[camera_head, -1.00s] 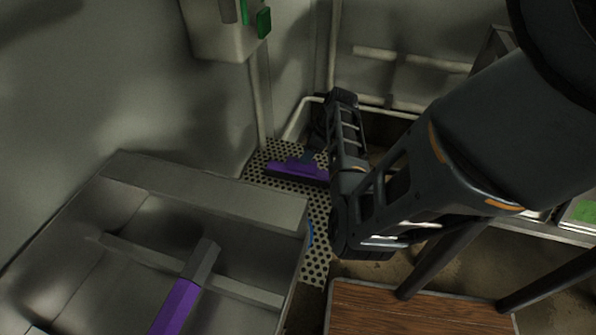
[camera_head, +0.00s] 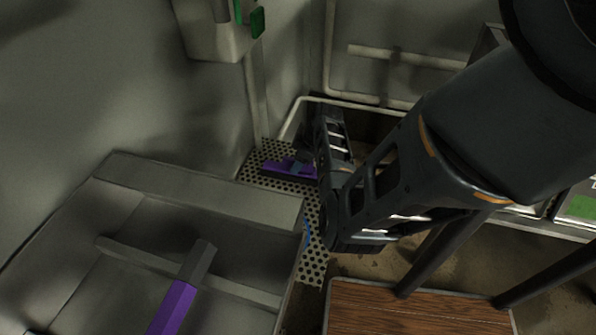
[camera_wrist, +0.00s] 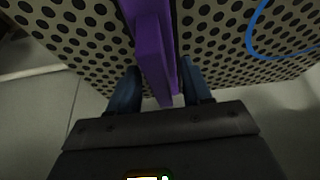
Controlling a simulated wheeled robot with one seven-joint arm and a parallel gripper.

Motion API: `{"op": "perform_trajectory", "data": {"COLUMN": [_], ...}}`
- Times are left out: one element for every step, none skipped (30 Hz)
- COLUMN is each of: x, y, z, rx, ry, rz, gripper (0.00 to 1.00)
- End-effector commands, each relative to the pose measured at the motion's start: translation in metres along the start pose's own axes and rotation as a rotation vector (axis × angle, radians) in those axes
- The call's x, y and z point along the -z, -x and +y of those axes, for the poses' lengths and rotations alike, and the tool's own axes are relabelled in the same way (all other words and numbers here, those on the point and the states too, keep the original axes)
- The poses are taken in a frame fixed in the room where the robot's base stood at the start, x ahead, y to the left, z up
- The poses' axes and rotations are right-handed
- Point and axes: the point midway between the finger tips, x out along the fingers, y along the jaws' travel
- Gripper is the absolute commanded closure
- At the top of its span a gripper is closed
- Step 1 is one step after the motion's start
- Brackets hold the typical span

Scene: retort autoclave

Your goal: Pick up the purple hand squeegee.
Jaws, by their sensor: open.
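The purple hand squeegee (camera_head: 277,169) lies on a perforated metal shelf, beyond the metal basin. My gripper (camera_head: 304,160) is over its right part in the head view, and my arm hides some of that end. In the wrist view the purple squeegee (camera_wrist: 150,45) runs from the top edge down between the two dark blue fingers. My gripper (camera_wrist: 160,72) is open, with one finger on each side of it. I cannot tell whether either finger touches it.
The perforated shelf (camera_head: 313,262) carries a blue loop (camera_wrist: 255,35). A metal basin (camera_head: 200,190) with a purple-handled tool (camera_head: 172,308) is at lower left. A wall box (camera_head: 215,40) hangs above, and a wooden-topped stool (camera_head: 415,312) stands at lower right.

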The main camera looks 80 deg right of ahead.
Motion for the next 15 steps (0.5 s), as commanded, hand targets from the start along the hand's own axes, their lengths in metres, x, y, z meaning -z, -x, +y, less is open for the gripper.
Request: {"op": "perform_trajectory", "data": {"x": [-0.0008,-0.0009,-0.0011,-0.0013,-0.0014,-0.0014,-0.0015,-0.0015,-0.0014,-0.0013,-0.0013,-0.0013,-0.0013,-0.0013,-0.0013], "y": [-0.0014,-0.0018,-0.0023,-0.0027,-0.003,-0.0033,-0.0034,-0.0035,-0.0034,-0.0034,-0.0033,-0.0032,-0.0032,-0.0032,-0.0032], "z": [-0.0001,-0.0001,-0.0001,-0.0001,-0.0002,-0.0002,-0.0002,-0.0002,-0.0002,-0.0002,-0.0002,-0.0002,-0.0002,-0.0002,-0.0002], "rx": [0.0,0.0,0.0,0.0,0.0,0.0,0.0,0.0,0.0,0.0,0.0,0.0,0.0,0.0,0.0], "ry": [0.0,0.0,0.0,0.0,0.0,0.0,0.0,0.0,0.0,0.0,0.0,0.0,0.0,0.0,0.0], "rz": [0.0,0.0,0.0,0.0,0.0,0.0,0.0,0.0,0.0,0.0,0.0,0.0,0.0,0.0,0.0], "gripper": [0.51,0.51,0.51,0.51,0.51,0.51,0.51,0.51,0.51,0.51,0.51,0.51,0.51,0.51,0.52]}}
